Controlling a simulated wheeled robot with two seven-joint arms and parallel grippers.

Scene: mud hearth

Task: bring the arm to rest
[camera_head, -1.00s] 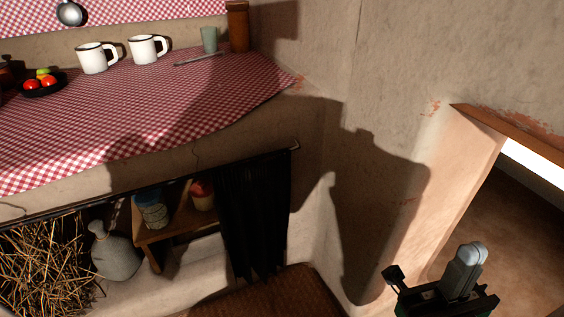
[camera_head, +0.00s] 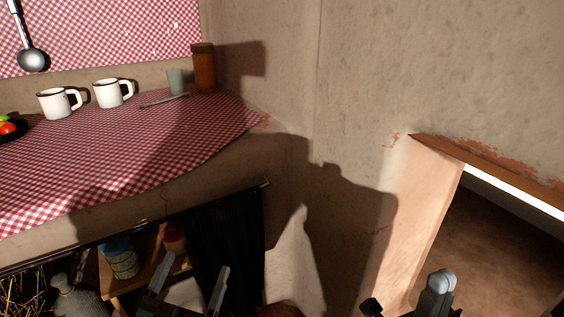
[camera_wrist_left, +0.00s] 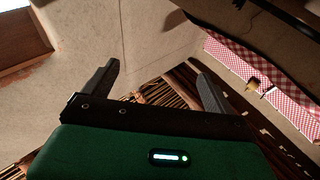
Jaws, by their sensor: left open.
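My left gripper (camera_head: 193,272) is at the bottom of the head view, in front of the dark curtain and the shelf under the counter. Its two fingers stand apart with nothing between them. In the left wrist view the same open fingers (camera_wrist_left: 154,66) point toward the plaster wall and woven sticks. My right gripper (camera_head: 441,282) is at the bottom right of the head view. Its two grey fingertips lie side by side, and I see nothing held. Its lower part is cut off by the frame edge.
A counter with a red checked cloth (camera_head: 120,150) holds two white mugs (camera_head: 59,103), a green cup (camera_head: 175,81), a brown container (camera_head: 204,68) and fruit. A ladle (camera_head: 31,58) hangs above. A grey jug (camera_head: 78,300) stands below. A plaster wall (camera_head: 370,80) and opening lie right.

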